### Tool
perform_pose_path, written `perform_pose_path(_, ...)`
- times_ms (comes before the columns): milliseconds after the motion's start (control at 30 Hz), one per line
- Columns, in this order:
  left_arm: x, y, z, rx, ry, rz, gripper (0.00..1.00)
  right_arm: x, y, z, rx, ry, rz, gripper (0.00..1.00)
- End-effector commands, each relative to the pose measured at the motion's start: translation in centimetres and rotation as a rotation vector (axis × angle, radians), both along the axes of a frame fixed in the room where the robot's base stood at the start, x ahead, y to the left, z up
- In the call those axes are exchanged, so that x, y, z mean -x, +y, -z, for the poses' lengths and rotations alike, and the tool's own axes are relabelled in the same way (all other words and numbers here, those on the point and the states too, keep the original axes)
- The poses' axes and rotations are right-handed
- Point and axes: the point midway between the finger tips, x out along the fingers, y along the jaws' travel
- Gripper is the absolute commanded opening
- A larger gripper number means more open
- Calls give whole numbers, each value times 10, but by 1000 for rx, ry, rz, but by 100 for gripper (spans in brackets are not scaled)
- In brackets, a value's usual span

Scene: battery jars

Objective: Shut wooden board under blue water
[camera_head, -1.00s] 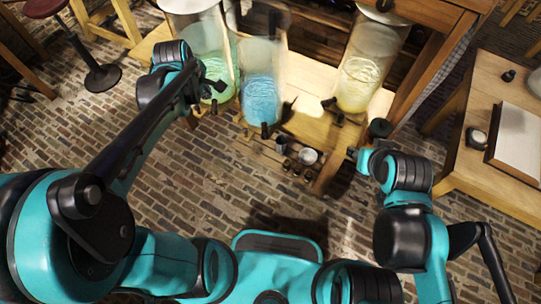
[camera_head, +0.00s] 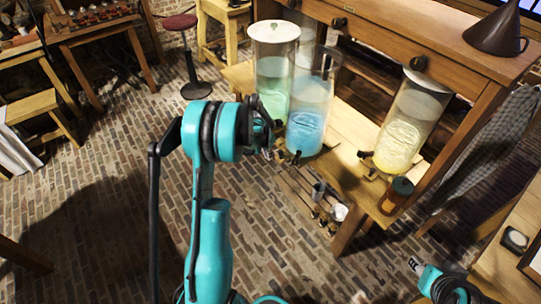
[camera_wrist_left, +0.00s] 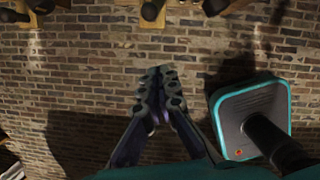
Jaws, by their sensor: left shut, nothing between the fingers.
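The jar of blue water (camera_head: 307,128) stands on a light wooden shelf (camera_head: 345,165), its tap over the front edge. Below it, a slatted wooden board (camera_head: 294,186) juts out low over the brick floor, with small cups (camera_head: 338,212) near its right end. I cannot tell how far out it is. My left gripper (camera_head: 275,145) is near the shelf's front edge, left of the blue jar's tap, partly hidden by its wrist. In the left wrist view its fingers (camera_wrist_left: 160,92) are together and empty above bricks. My right gripper (camera_head: 415,265) is low at the right, too small to read.
A green-water jar (camera_head: 273,75) and a yellow-water jar (camera_head: 402,130) flank the blue one. A dark bottle (camera_head: 396,196) stands at the shelf's right end. A stool (camera_head: 180,22) and tables are at the left, another table (camera_head: 510,260) at the right. Open floor lies in front.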

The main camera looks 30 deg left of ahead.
Motion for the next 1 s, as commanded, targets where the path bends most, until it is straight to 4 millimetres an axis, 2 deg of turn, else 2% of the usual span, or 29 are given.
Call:
perform_pose_path(33, -3, -1, 15, 0, 0, 1, 0, 0, 0, 8, 0, 0, 0, 40)
perform_pose_path(100, -7, -1, 30, 0, 0, 1, 0, 0, 0, 14, 0, 0, 0, 40)
perform_pose_path(300, -18, -3, 67, 0, -1, 2, 0, 0, 0, 27, 0, 0, 0, 40)
perform_pose_path(400, -36, -6, 62, -1, -1, 5, 0, 0, 0, 31, 0, 0, 0, 40)
perform_pose_path(600, -52, -7, 59, 0, -1, 2, 0, 0, 0, 35, 0, 0, 0, 40)
perform_pose_path(1000, -55, -8, 57, -1, -1, 3, 0, 0, 0, 35, 0, 0, 0, 40)
